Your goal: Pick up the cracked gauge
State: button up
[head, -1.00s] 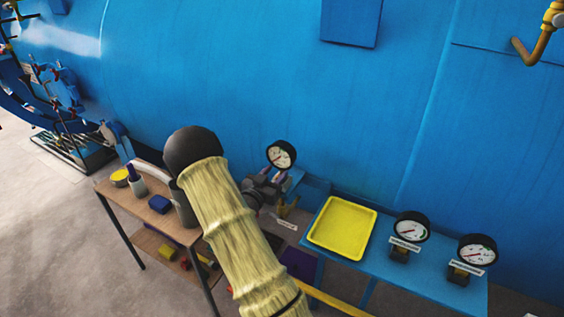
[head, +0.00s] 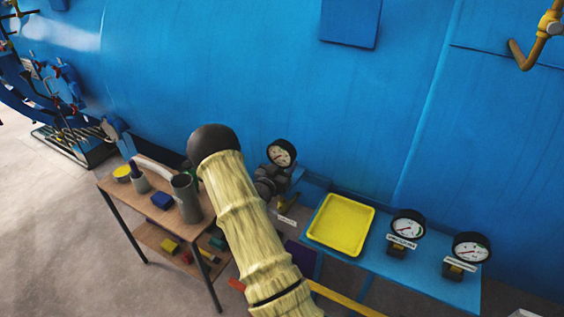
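Three round black-rimmed gauges with white dials are in the head view. One gauge (head: 281,153) is at the left end of the blue shelf, above a small brass fitting (head: 288,203). The other two, a middle gauge (head: 408,224) and a right gauge (head: 472,247), stand on the shelf with white labels in front. I cannot make out a crack on any dial at this size. My gripper (head: 274,181), dark grey, is close beside and below the left gauge. Its fingers are partly hidden by my arm, so I cannot see whether they grip or touch it.
A yellow tray (head: 341,224) lies on the blue shelf (head: 428,276) between the left and middle gauges. The large blue vessel (head: 270,70) rises behind.

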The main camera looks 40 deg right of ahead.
aim_at(285, 140)
dwell(0.3)
grip_shut()
jog(key=shift+r, duration=0.15)
notch_tip(285, 140, up, 10)
jog(key=b, duration=0.2)
jog(key=shift+b, duration=0.3)
dwell(0.6)
